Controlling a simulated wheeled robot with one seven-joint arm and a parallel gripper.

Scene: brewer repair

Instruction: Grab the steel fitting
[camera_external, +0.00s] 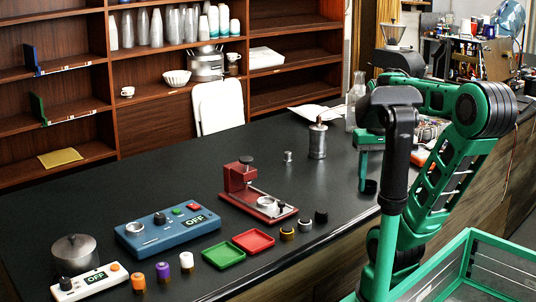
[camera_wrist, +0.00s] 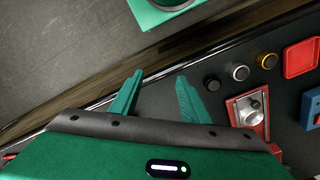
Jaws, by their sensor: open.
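The steel fitting (camera_external: 305,226) is a small silver-grey round piece on the black counter near its front edge. It stands between a brass fitting (camera_external: 287,233) and a black fitting (camera_external: 321,216). In the wrist view the steel fitting (camera_wrist: 240,72) shows to the right of my fingers, again between the black fitting (camera_wrist: 212,82) and the brass one (camera_wrist: 267,60). My gripper (camera_wrist: 160,80) is open and empty, its two green fingers spread apart. In the external view my gripper (camera_external: 364,172) points down at the right, clear of the fittings.
A red press-like stand (camera_external: 258,194) sits behind the fittings. A red tray (camera_external: 253,241) and a green tray (camera_external: 223,255) lie to their left, with a blue control box (camera_external: 167,230) beyond. A metal canister (camera_external: 318,140) stands farther back. Counter between the fittings and my gripper looks clear.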

